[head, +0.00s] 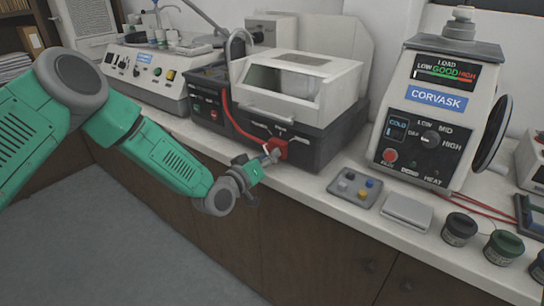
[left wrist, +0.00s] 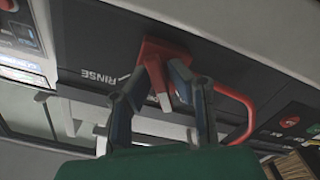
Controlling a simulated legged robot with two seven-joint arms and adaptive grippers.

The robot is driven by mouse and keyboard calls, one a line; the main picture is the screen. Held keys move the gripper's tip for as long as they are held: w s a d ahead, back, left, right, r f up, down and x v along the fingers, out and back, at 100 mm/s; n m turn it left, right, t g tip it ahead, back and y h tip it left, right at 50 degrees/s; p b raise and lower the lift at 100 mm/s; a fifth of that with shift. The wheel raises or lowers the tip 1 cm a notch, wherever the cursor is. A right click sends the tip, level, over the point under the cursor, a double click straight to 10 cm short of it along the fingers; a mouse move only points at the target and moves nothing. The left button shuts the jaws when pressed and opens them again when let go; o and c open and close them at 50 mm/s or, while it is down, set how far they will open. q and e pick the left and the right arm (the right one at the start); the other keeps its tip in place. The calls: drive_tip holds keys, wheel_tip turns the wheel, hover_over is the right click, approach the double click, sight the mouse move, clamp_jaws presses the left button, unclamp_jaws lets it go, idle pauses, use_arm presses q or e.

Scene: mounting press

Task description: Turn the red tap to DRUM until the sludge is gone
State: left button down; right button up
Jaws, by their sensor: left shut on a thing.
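The red tap (head: 278,147) sits low on the front of the dark machine with a clear-windowed white hood (head: 297,82). In the left wrist view the red tap (left wrist: 157,55) shows close up, with its lever pointing down between the fingers. A white "RINSE" label (left wrist: 99,75) is printed beside it; I cannot see a DRUM label. My left gripper (head: 266,157) is at the tap, its two fingers (left wrist: 160,82) shut on the tap's lever. I cannot make out any sludge. My right gripper is not in view.
A red hose (head: 228,105) curves down the machine's front towards the tap. A Corvask mounting press (head: 437,110) stands to the right. A small grey tray (head: 355,188) and several dark jars (head: 459,229) stand along the white bench's front edge.

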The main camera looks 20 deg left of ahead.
use_arm(q)
drive_tip(key=m, duration=0.6)
drive_tip(key=shift+w+a+r, duration=0.15)
drive_tip(key=shift+r, duration=0.1)
idle(0.5)
drive_tip(key=c, duration=1.5)
unclamp_jaws()
drive_tip(key=shift+c, duration=0.2)
drive_tip(key=shift+o, duration=0.3)
drive_tip(key=shift+f, duration=0.15)
drive_tip(key=shift+s+a, duration=0.15)
drive_tip(key=shift+s, duration=0.25)
drive_tip(key=v, duration=1.1)
drive_tip(key=shift+s, duration=0.2)
